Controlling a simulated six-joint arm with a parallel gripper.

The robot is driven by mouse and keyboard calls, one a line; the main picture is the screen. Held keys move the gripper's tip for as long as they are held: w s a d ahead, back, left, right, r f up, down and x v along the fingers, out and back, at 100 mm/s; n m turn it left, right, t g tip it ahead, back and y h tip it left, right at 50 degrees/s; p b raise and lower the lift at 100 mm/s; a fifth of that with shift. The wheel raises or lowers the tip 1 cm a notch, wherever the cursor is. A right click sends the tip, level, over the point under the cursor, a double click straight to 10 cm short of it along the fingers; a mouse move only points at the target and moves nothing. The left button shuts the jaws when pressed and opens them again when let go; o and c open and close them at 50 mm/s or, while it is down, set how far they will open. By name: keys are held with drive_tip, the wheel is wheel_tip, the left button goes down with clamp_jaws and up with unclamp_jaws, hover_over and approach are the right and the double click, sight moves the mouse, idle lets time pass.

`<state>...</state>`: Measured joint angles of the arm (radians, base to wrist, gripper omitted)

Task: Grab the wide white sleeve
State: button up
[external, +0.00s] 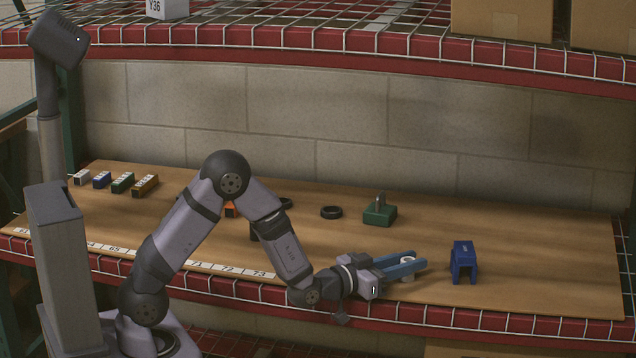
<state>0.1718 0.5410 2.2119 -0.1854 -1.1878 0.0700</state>
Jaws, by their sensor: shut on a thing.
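The wide white sleeve (407,261) is at the tips of my gripper (408,265), low over the wooden board near its front edge. My gripper has two long blue fingers and reaches in from the left, lying nearly level. The fingers are shut on the sleeve, one on its far side and one on its near side. The near finger hides part of the sleeve. I cannot tell whether the sleeve touches the board.
A blue bracket-like block (464,262) stands a short way right of my gripper. A green block (380,212) and a black ring (331,212) are behind. Several small coloured blocks (122,182) line the far left. The wooden board (550,260) is clear at right.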

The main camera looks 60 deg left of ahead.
sight(408, 259)
wheel_tip(408, 259, up, 10)
drive_tip(key=shift+r+p, duration=0.15)
drive_tip(key=shift+p, duration=1)
drive_tip(key=shift+r, duration=0.1)
